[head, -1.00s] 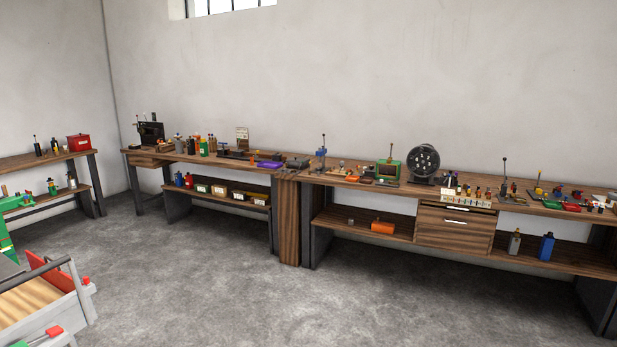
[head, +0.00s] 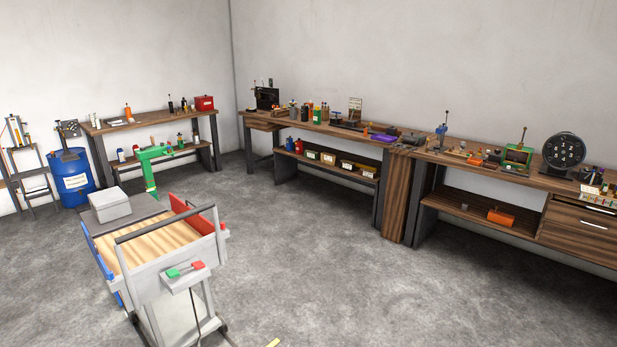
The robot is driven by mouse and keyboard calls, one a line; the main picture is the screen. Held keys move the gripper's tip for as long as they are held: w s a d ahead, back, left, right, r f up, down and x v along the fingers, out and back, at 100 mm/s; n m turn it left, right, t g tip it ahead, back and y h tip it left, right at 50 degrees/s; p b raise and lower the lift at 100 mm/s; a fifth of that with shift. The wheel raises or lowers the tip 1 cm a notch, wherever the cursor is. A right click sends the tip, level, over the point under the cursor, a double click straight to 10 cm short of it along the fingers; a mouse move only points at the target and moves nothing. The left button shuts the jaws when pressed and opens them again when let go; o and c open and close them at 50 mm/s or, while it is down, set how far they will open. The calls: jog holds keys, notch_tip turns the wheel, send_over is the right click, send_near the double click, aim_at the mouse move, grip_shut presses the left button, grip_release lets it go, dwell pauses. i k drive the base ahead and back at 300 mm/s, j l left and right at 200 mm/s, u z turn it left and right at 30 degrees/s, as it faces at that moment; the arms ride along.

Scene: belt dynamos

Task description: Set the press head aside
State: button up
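I cannot make out the press head for certain at this distance. A small blue upright tool with a lever (head: 441,136), possibly a press, stands on the right workbench left of the black dial. A green angled frame (head: 150,165) stands on the floor side behind the cart, and I cannot tell what it is. My gripper is not in view.
A grey cart (head: 160,285) with a wooden bed and handle stands at the lower left, a grey box (head: 110,205) at its far end. Long workbenches (head: 330,130) line the walls. A blue barrel (head: 72,180) is at far left. Open concrete floor (head: 330,260) lies between.

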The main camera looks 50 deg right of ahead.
aim_at(438, 131)
jog(key=i+l+z, duration=0.1)
jog(key=l+z, duration=0.35)
jog(key=i+l+z, duration=0.2)
jog(key=l+z, duration=0.25)
jog(key=i+l+z, duration=0.2)
jog(key=z, duration=0.25)
jog(key=i+l+z, duration=0.3)
jog(key=z, duration=0.2)
jog(key=i+l+z, duration=0.2)
jog(key=i+z, duration=0.15)
jog(key=i, duration=0.25)
jog(key=i+z, duration=0.3)
jog(key=i, duration=0.35)
jog(key=i+u, duration=0.15)
jog(key=i, duration=0.4)
jog(key=i+l+u, duration=0.1)
jog(key=i, duration=0.45)
jog(key=i+l+u, duration=0.15)
jog(key=i, duration=0.35)
jog(key=i+l+u, duration=0.15)
jog(key=i+l, duration=0.2)
jog(key=i, duration=0.2)
